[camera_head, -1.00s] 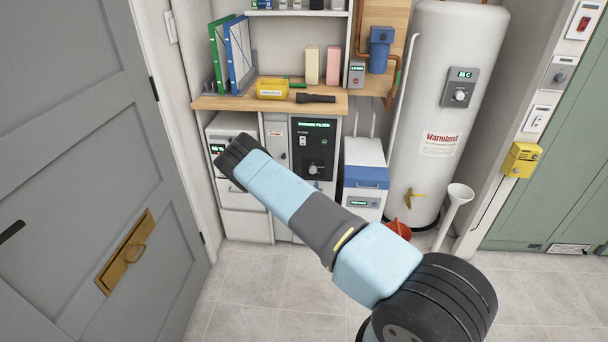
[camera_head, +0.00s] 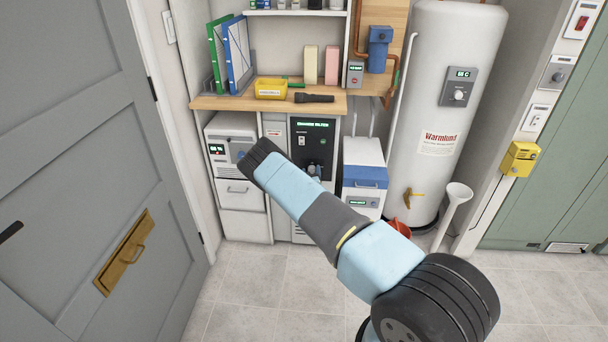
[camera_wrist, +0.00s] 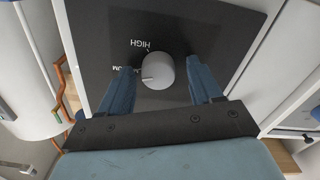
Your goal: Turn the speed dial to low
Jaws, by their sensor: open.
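The speed dial (camera_wrist: 158,71) is a round light-grey knob on a black panel (camera_wrist: 90,30). In the wrist view, a pale mark on the knob points left, toward a white label partly hidden by my left finger. A label reading HIGH sits just above and left of the knob. My gripper (camera_wrist: 160,67) is open, with one blue finger on each side of the knob. I cannot tell whether either finger touches it.
A white drawer unit (camera_head: 240,195) stands left of the panel, and a blue-lidded white box (camera_head: 365,177) stands to the right. The wooden shelf (camera_head: 225,103) above holds a black flashlight (camera_head: 314,98) and a yellow tray (camera_head: 271,89). A white water heater (camera_head: 430,60) is farther right.

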